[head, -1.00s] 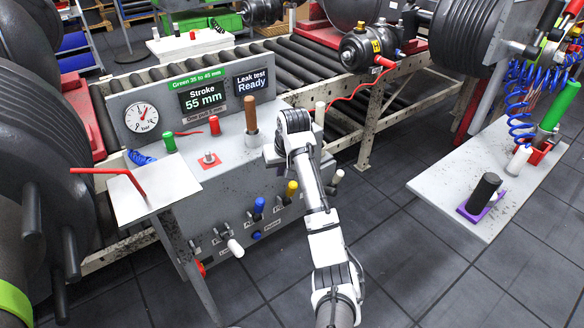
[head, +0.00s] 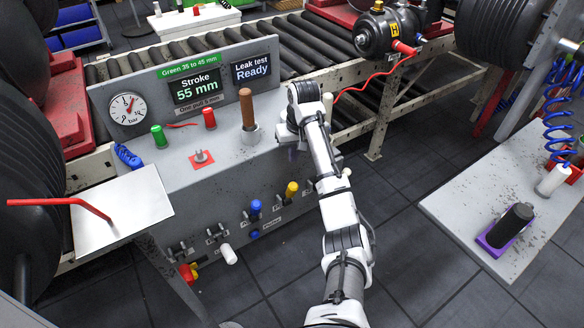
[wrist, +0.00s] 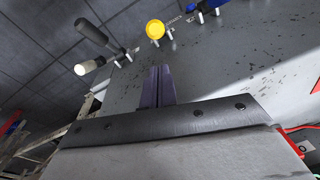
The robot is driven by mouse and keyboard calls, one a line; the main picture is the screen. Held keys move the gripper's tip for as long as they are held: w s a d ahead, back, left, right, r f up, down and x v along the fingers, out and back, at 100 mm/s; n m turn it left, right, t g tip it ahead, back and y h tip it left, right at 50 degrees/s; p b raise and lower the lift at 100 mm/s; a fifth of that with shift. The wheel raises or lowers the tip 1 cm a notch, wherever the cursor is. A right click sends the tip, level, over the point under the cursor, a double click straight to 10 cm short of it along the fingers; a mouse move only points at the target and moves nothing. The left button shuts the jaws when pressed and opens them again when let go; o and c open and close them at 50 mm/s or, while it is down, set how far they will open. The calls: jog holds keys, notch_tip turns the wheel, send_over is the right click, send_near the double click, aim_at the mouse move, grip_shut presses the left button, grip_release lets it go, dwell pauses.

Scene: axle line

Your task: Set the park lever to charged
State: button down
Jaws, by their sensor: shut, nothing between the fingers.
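The grey console's front panel (head: 225,215) carries several small levers and knobs. A white-ended lever (head: 229,254) hangs low in the middle, with a blue knob (head: 255,206) and a yellow knob (head: 292,188) to its right. I cannot read which lever is the park lever or its charged mark. In the wrist view the yellow knob (wrist: 155,29) lies beyond my gripper (wrist: 160,70), with a cream-tipped lever (wrist: 88,67) and a dark lever (wrist: 93,33) to its left. My gripper is shut and empty, apart from these levers. In the head view my arm hides its fingertips.
The console top holds a brown upright handle (head: 247,105), a green knob (head: 159,136) and a red knob (head: 209,118). The screen reads Stroke 55 mm, Leak test Ready. A side plate with a red rod (head: 60,204) is at left, a grey table (head: 450,205) at right. Floor between is clear.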

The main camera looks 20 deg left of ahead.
jog(key=p, duration=0.1)
send_over(290, 195)
jog(key=w, duration=0.3)
jog(key=f, duration=0.6)
jog(key=a+f, duration=0.1)
jog(key=f, duration=0.2)
jog(key=shift+w+f, duration=0.15)
jog(key=shift+f, duration=0.15)
jog(key=shift+d, duration=0.1)
